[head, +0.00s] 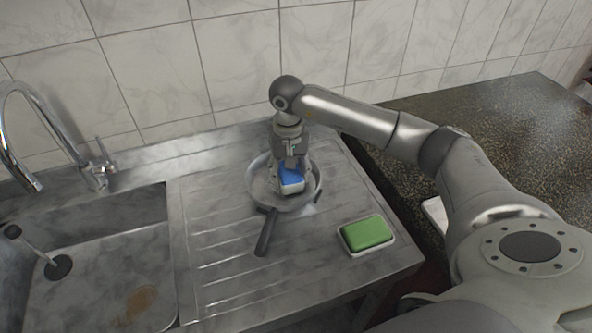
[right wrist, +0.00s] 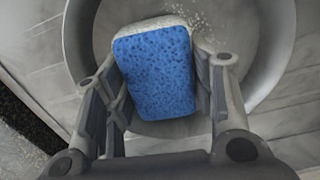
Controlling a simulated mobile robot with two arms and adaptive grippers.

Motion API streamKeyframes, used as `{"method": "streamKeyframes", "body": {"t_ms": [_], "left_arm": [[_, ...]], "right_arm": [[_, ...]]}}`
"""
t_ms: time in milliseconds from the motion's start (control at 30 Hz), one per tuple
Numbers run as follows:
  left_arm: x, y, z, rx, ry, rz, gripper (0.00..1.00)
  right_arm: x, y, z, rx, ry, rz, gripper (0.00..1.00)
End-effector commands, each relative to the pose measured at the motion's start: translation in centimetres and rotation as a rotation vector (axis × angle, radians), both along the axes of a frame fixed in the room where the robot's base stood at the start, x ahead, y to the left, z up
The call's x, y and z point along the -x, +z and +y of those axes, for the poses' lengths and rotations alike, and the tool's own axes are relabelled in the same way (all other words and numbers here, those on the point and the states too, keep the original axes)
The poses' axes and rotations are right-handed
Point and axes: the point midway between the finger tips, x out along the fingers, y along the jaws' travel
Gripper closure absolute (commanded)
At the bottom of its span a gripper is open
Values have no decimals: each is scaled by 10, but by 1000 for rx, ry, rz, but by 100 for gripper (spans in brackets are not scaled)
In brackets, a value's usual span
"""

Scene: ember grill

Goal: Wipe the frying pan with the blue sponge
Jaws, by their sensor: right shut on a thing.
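The blue sponge (head: 291,178) has a white underside and is held in my right gripper (head: 290,172), inside the frying pan (head: 257,192). In the right wrist view, the blue sponge (right wrist: 153,72) sits between the two fingers of my right gripper (right wrist: 158,85), which are shut on its sides. The pan (right wrist: 262,50) lies beneath it, with pale specks on its inner surface near the sponge. Whether the sponge touches the pan's bottom, I cannot tell. The pan stands on the ridged drainboard, its dark handle (head: 266,232) pointing to the front. My left gripper is not in view.
A green sponge (head: 367,232) lies in a white dish (head: 351,250) at the drainboard's front right. A sink basin (head: 95,265) with a chrome faucet (head: 35,110) is at the left. A tiled wall (head: 240,60) rises behind. A dark speckled counter (head: 480,120) is at the right.

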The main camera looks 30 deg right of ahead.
Motion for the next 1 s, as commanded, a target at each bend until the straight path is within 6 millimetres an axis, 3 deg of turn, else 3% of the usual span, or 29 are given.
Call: {"method": "streamKeyframes", "body": {"t_ms": [733, 1000], "left_arm": [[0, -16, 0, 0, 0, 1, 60], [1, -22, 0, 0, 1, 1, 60]], "right_arm": [[-12, -3, 51, -1, 2, 0, 68], [-13, -1, 53, 1, -1, 0, 68]]}}
